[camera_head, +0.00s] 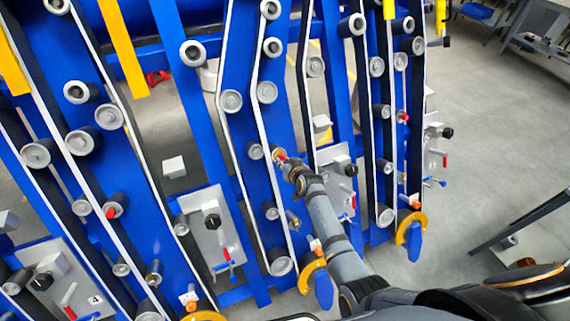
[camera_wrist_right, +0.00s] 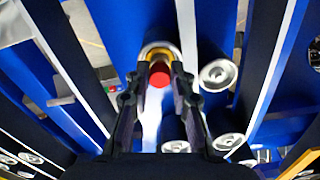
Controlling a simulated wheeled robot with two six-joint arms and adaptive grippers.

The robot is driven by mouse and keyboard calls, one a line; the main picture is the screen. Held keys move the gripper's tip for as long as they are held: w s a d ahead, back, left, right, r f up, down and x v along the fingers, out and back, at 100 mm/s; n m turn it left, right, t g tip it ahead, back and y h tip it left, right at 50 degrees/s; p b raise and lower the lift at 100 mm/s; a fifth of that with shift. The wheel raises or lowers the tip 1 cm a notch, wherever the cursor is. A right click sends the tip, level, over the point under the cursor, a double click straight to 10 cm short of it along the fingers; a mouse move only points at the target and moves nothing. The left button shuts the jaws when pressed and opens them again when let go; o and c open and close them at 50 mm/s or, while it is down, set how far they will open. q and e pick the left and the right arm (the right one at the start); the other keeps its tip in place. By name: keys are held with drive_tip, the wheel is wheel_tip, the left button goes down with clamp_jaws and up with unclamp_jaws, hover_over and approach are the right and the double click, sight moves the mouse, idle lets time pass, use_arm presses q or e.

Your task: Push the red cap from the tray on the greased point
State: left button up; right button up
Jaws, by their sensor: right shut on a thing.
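My right gripper (camera_head: 285,164) reaches up to the blue chassis (camera_head: 183,95), at a point beside a white belt. It is shut on a red cap (camera_head: 281,157). In the right wrist view the red cap (camera_wrist_right: 160,75) sits between the fingertips of the right gripper (camera_wrist_right: 160,78). Straight behind the cap is a round point with a brass-coloured ring (camera_wrist_right: 157,51). The cap overlaps the ring's lower part in that view, and I cannot tell whether it is seated on it. The tray is not clearly visible. My left gripper is out of view.
Grey rollers (camera_head: 231,101) and white belts surround the gripper closely. Another red-tipped point (camera_head: 112,210) is at the left, and a bare brass point (camera_head: 154,273) is lower down. Grey plates with black knobs (camera_head: 212,222) stick out. Open floor (camera_head: 480,130) lies to the right.

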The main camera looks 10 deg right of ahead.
drive_tip(key=shift+w+f+b, duration=0.25)
drive_tip(key=shift+w+b, duration=0.1)
drive_tip(key=shift+w, duration=0.05)
drive_tip(key=o, duration=0.8)
drive_tip(key=shift+r, duration=0.1)
drive_tip(key=v, duration=1.2)
